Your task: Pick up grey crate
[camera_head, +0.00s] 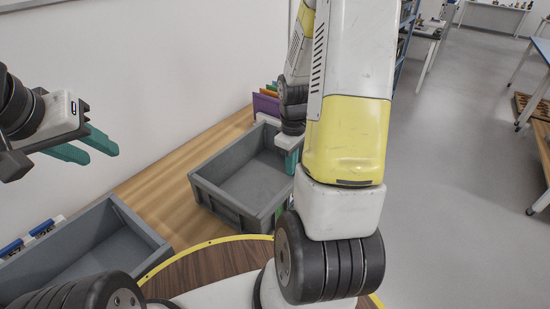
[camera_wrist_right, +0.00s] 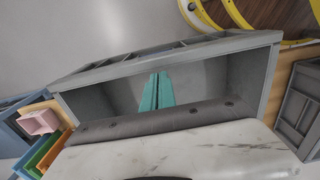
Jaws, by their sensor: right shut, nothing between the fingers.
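An empty grey crate (camera_head: 205,190) stands on the wooden bench top in the middle of the head view. A second grey crate (camera_head: 133,220) is at the lower left, so two could fit the name. My right gripper (camera_head: 291,162) is at the middle crate's right side, partly hidden by my arm. In the right wrist view its teal fingers (camera_wrist_right: 157,90) are together, with nothing between them, in front of the open crate (camera_wrist_right: 215,80). Contact with the crate cannot be told. My left gripper (camera_head: 101,154) is open and empty, above and left of the crates.
Coloured bins (camera_head: 266,103) stand beyond the middle crate, close to its far end. Blue-labelled items (camera_head: 40,229) lie by the wall at left. A strip of bare wooden bench (camera_head: 165,193) separates the two crates. The wall (camera_head: 130,70) runs along the left.

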